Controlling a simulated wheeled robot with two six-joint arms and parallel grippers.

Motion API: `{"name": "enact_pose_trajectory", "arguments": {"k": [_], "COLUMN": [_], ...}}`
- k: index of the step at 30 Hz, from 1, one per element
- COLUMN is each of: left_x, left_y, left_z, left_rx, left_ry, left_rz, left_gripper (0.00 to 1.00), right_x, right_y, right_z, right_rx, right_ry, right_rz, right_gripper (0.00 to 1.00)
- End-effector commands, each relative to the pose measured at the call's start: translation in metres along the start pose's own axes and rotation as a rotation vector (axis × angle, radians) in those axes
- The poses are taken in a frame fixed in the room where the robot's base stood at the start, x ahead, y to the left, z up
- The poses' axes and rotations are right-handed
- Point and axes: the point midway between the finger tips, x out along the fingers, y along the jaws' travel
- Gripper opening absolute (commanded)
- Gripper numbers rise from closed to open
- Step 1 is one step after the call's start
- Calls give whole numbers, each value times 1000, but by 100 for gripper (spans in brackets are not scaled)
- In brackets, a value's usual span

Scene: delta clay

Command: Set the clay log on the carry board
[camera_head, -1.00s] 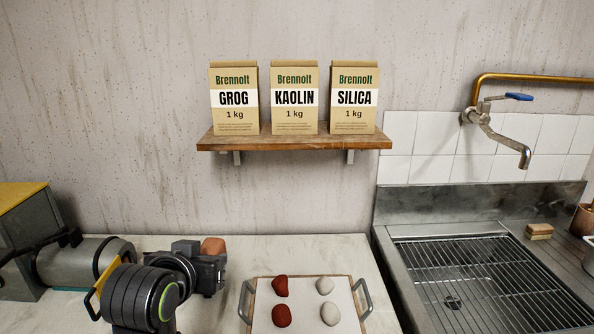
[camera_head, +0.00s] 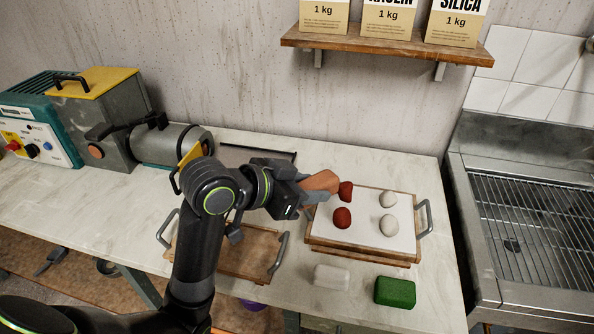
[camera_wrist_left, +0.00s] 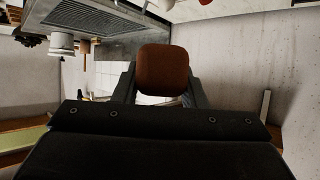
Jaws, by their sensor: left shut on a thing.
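The clay log (camera_head: 322,182) is a smooth red-brown piece. My left gripper (camera_head: 306,192) is shut on it and holds it out toward the right. In the left wrist view the log (camera_wrist_left: 163,70) sits between the two fingers. A wooden board (camera_head: 250,252) with metal handles lies bare on the worktop, partly hidden behind my left arm. A second handled board (camera_head: 362,250) bears a white sheet with two dark red lumps (camera_head: 342,218) and two pale lumps (camera_head: 388,225). The log appears at this board's left edge, beside the upper red lump; its height is unclear. My right gripper is out of view.
A white block (camera_head: 332,277) and a green block (camera_head: 395,292) lie at the worktop's front. A grey machine (camera_head: 160,145) stands at the back left. A sink with a wire rack (camera_head: 525,225) is at the right. A shelf (camera_head: 390,45) with bags hangs above.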

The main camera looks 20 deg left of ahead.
Motion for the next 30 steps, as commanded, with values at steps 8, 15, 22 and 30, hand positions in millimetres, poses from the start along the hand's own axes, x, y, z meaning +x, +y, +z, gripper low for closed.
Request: {"name": "enact_pose_trajectory", "arguments": {"k": [8,15,22,30], "left_x": [16,32,41,43], "left_y": [32,66,88,91], "left_z": [15,29,38,42], "left_rx": [142,289,387,412], "left_ry": [2,4,4,2], "left_rz": [268,542,713,753], "left_gripper": [6,6,6,6], "right_x": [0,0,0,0], "right_y": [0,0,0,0], "right_z": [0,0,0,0], "right_rx": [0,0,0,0], "right_ry": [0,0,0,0], "right_rz": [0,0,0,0], "right_gripper": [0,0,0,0]}}
